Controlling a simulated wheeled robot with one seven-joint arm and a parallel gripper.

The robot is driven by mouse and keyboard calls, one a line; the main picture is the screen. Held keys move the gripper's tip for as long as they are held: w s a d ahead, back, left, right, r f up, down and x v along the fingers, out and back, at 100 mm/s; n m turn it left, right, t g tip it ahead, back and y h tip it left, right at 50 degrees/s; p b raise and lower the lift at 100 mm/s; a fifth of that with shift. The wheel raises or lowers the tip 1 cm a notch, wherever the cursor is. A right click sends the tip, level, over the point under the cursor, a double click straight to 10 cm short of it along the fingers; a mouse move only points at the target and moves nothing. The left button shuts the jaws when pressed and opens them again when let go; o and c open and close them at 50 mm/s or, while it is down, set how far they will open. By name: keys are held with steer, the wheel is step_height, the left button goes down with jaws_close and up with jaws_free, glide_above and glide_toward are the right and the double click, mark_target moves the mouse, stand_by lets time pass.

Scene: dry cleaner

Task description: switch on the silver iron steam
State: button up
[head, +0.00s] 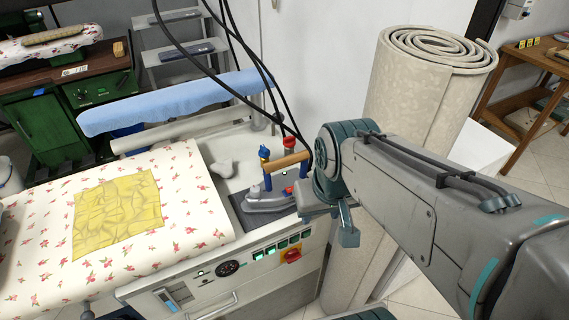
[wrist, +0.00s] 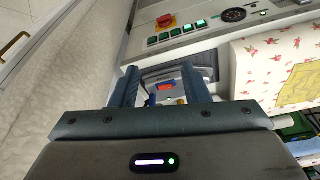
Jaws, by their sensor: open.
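The silver iron (head: 268,202) sits on a dark pad on the right end of the ironing station. It has a wooden handle (head: 287,162), with a blue fitting and a red fitting joined to black cables above. My gripper (wrist: 158,72) is open, its two fingers pointing toward the iron. In the wrist view, part of the iron with a small red-and-blue switch (wrist: 165,87) shows between the fingers, and nothing is gripped. In the head view, my arm hides most of the gripper and the iron's right end. I cannot tell whether the fingers touch the iron.
The station's front panel has green buttons (head: 271,252), a red-yellow switch (head: 291,256) and a dial. A yellow cloth (head: 115,212) lies on the floral board (head: 190,210). A rolled carpet (head: 415,100) stands close behind my arm. Black cables hang over the iron.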

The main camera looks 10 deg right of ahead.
steer(key=shift+w+r, duration=0.15)
steer(key=shift+w, duration=0.05)
steer(key=c, duration=0.5)
steer(key=shift+n+g, duration=0.7)
steer(key=shift+g, duration=0.1)
steer(key=w+r, duration=0.1)
steer(key=w, duration=0.2)
steer(key=w+p, duration=0.1)
steer(key=w, duration=0.2)
steer(key=w+r+p, duration=0.1)
steer(key=w, duration=0.2)
steer(key=shift+w+r, duration=0.3)
steer(key=shift+w, duration=0.1)
jaws_close()
steer(key=w+f+n+g+y+p, duration=0.1)
steer(key=w+f, duration=0.1)
steer(key=w, duration=0.8)
steer(key=shift+w+d+n+g+p, duration=0.25)
steer(key=shift+w+n+g+p, duration=0.05)
steer(key=shift+w+g, duration=0.1)
